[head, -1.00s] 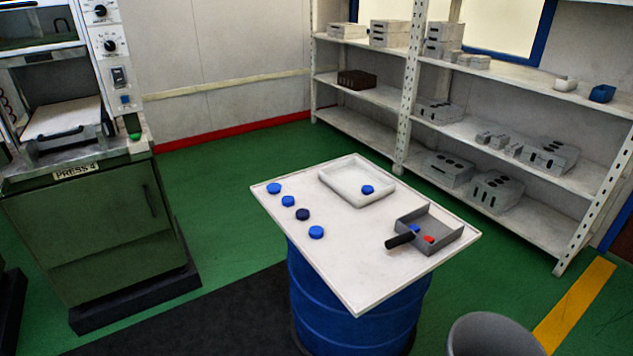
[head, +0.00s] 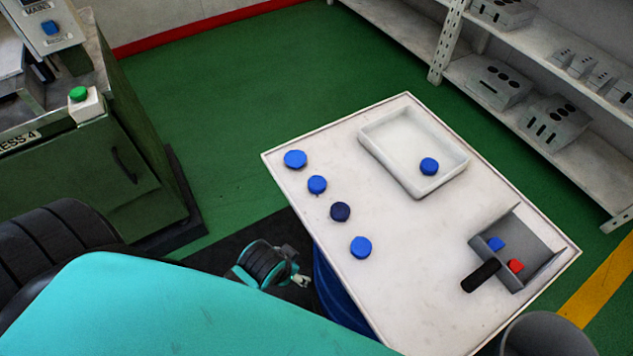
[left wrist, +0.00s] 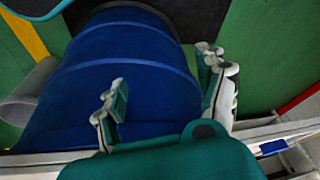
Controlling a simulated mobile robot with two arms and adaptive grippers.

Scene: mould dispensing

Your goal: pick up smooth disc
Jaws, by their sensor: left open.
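Several discs lie in a row along the left side of the white tabletop (head: 420,270): a blue disc (head: 295,159), a second blue disc (head: 317,184), a dark navy disc (head: 340,212) and another blue disc (head: 361,247). Another blue disc (head: 428,166) lies in the white tray (head: 388,172). I cannot tell which is smooth. My left gripper (head: 301,281) is beside the table's left edge, apart from the discs. In the left wrist view its fingers (left wrist: 161,67) are spread and empty in front of the blue drum (left wrist: 125,65). My right gripper is out of view.
A grey scoop (head: 535,240) with a black handle lies at the tabletop's right, holding a blue piece (head: 495,244) and a red piece (head: 515,266). A green press (head: 125,165) stands left, shelves (head: 480,75) behind. A grey bin (head: 548,335) is at lower right. The tabletop's middle is clear.

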